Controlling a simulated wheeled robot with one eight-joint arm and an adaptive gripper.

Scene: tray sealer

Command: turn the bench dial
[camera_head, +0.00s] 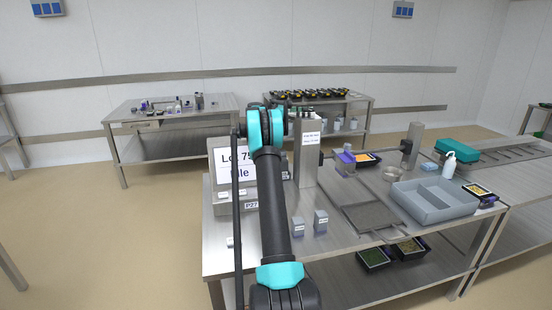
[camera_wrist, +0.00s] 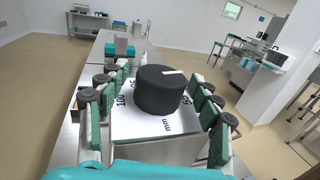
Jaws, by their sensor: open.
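The bench dial (camera_wrist: 159,90) is a black round knob with a white mark on its top, seen in the wrist view. It stands on a white scale plate (camera_wrist: 150,124) with printed numbers and "mm". My gripper (camera_wrist: 160,96) is open, with green-padded fingers to the left and right of the dial. Gaps show between the pads and the knob, and I see no contact. In the head view my arm and gripper block part of the bench, and I cannot make out the dial there.
The steel bench (camera_head: 240,263) carries a display box (camera_head: 222,160), a steel post (camera_head: 305,167), two small grey blocks (camera_head: 320,221), a grey divided tray (camera_head: 436,212) and a white bottle (camera_head: 449,165). A second post (camera_head: 413,143) stands further right. Open floor (camera_head: 110,240) lies left.

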